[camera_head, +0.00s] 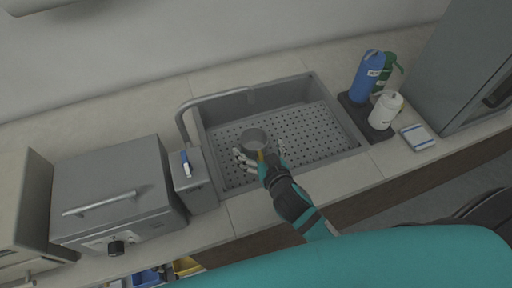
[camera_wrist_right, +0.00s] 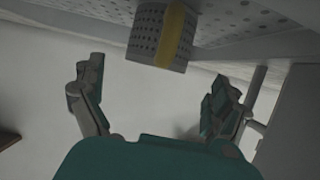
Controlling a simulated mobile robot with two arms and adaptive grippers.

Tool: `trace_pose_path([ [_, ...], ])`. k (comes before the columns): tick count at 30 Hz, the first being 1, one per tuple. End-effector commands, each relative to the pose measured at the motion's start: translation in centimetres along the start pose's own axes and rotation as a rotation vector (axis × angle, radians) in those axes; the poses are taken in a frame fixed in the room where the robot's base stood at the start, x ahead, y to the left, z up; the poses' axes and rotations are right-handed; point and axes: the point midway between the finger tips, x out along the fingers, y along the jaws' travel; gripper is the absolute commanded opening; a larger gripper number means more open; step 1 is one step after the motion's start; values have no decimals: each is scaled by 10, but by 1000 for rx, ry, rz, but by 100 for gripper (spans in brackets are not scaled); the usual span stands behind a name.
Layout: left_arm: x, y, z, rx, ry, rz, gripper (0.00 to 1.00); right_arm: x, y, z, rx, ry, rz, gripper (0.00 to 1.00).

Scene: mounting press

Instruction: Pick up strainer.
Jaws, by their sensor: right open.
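The strainer (camera_head: 253,140) is a small round grey cup with its open side up, in the sink. In the right wrist view the strainer (camera_wrist_right: 146,36) shows perforated walls and a yellow band, beyond the fingertips and between them. My right gripper (camera_head: 260,158) is at the near side of the strainer, its fingers spread apart. In the right wrist view my right gripper (camera_wrist_right: 158,88) is open and empty, with a gap to the strainer. The gripper hides part of the strainer's near side in the head view. My left gripper is not in view.
The sink (camera_head: 357,139) has a perforated floor and raised walls, with a faucet (camera_head: 215,97) over its left side. A grey box machine (camera_head: 110,190) stands left. Blue (camera_head: 367,78), green (camera_head: 385,72) and white bottles (camera_head: 385,110) stand on a dark tray (camera_head: 352,109) at right.

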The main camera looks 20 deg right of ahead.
Motion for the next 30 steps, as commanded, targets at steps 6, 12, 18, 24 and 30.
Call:
trace_pose_path([
  [6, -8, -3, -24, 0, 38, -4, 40, 16, 2, -4, -2, 1, 0, 100],
  [12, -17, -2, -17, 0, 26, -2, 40, 45, 4, -6, -1, 0, -1, 100],
  [18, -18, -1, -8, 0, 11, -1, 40, 57, 4, -4, 0, -1, -1, 100],
  [24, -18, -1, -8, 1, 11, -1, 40, 57, 4, -3, 1, 0, -1, 97],
  [30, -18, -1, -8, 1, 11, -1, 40, 57, 4, -4, 1, 0, -1, 71],
])
